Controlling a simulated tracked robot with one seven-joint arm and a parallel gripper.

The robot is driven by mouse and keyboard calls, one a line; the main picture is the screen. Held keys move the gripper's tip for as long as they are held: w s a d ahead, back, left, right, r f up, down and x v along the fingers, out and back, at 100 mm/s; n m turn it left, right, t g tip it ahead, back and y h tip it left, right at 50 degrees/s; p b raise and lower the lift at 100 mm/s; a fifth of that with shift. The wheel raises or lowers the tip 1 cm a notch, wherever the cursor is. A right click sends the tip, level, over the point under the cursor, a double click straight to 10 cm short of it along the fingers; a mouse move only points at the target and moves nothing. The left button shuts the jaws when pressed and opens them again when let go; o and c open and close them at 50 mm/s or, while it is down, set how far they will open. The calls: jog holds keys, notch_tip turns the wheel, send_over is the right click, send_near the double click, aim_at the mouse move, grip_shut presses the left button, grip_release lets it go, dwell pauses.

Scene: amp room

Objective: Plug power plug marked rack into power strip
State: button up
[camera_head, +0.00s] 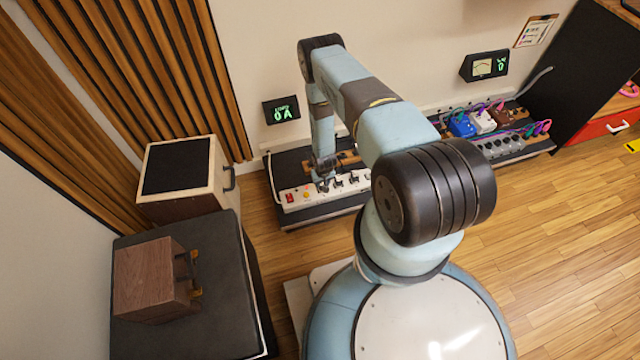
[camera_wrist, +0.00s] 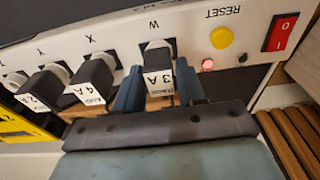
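The near power strip (camera_head: 325,195) lies low against the back wall. The wrist view shows its white face (camera_wrist: 193,42) with sockets marked W, X and Y. A black plug (camera_wrist: 158,87) with a white label reading 3 A is at W; the small word on its label is too blurred to read surely. My gripper (camera_wrist: 160,84) has one finger on each side of this plug, very close to it; I cannot tell whether they press on it. Other black plugs are beside it: one marked 4 A (camera_wrist: 92,84) at X and one marked 2 A (camera_wrist: 44,90) at Y.
The strip has a red switch (camera_wrist: 281,32) and a yellow reset button (camera_wrist: 221,38). A wall display (camera_head: 283,110) reads 0 A. Speaker boxes (camera_head: 180,168) stand left.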

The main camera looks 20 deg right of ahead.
jog(key=o, duration=0.5)
jog(key=shift+c, duration=0.2)
notch_tip(320, 180, up, 14)
jog(key=s, duration=0.1)
jog(key=shift+s+f, duration=0.2)
jog(key=shift+s, duration=0.1)
dwell(0.6)
